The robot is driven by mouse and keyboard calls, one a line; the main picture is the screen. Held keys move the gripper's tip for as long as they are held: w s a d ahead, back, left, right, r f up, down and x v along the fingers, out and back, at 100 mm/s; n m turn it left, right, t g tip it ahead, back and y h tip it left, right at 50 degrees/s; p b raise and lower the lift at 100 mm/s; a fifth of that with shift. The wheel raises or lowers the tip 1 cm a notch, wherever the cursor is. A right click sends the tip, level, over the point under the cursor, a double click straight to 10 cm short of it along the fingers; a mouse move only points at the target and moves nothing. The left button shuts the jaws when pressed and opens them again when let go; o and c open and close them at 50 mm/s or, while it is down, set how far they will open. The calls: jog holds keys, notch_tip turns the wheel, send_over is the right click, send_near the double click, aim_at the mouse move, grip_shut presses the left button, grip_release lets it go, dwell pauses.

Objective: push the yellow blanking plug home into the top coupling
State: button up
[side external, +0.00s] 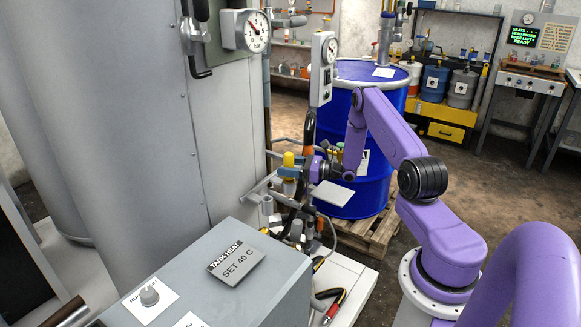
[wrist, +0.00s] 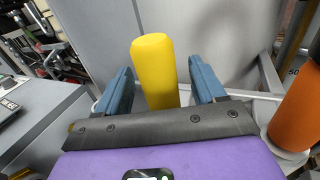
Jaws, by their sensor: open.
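The yellow blanking plug (wrist: 155,72) stands between the two blue fingers of my gripper (wrist: 164,85) in the wrist view. In the side view the yellow plug (side external: 289,159) sits upright on top of a grey pipe fitting (side external: 289,173), beside the grey tank. My gripper (side external: 300,172) is at the plug's right there, small and partly hidden by the wrist. How deep the plug sits in the top coupling cannot be told.
An orange handle (wrist: 297,108) stands close to the right of my gripper; in the side view it is the upright orange grip (side external: 309,128). The grey tank (side external: 215,130) is close on the left. A blue drum (side external: 372,190) on a pallet stands behind my wrist. A grey control box (side external: 225,280) is in front.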

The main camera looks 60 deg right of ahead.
aim_at(289, 154)
grip_shut()
jog(key=shift+r, duration=2.1)
jog(key=shift+r, duration=0.1)
jog(key=shift+r, duration=1.95)
